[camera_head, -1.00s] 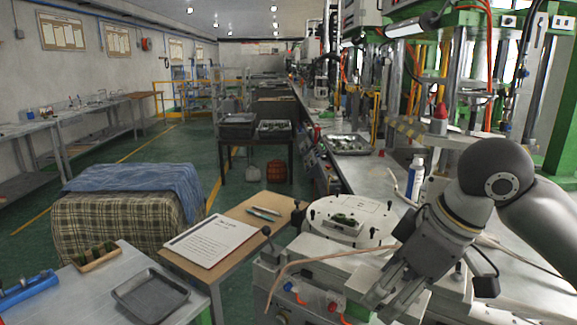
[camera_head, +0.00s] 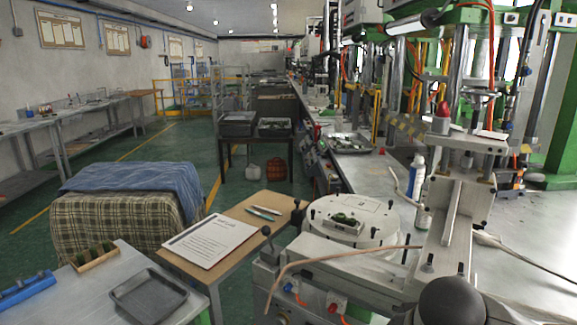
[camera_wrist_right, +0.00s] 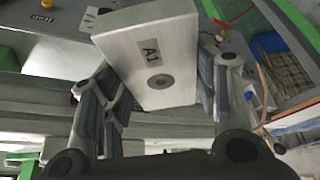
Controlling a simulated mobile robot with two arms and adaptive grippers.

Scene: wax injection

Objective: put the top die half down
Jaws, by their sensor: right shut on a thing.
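The top die half (camera_wrist_right: 148,45) is a pale metal block with a label reading "AJ" and a round dark-rimmed hole. It shows large in the right wrist view, tilted. My right gripper (camera_wrist_right: 158,95) is shut on it, with one finger on each side. There, a small metal die piece with green on top (camera_head: 343,224) sits on the round white plate (camera_head: 378,236) of the machine. My left gripper is in neither view.
A wooden board with a paper sheet (camera_head: 209,240) and pens lies left of the machine. A grey table with an empty dark tray (camera_head: 149,296) is at lower left. A thin hose crosses the machine's front.

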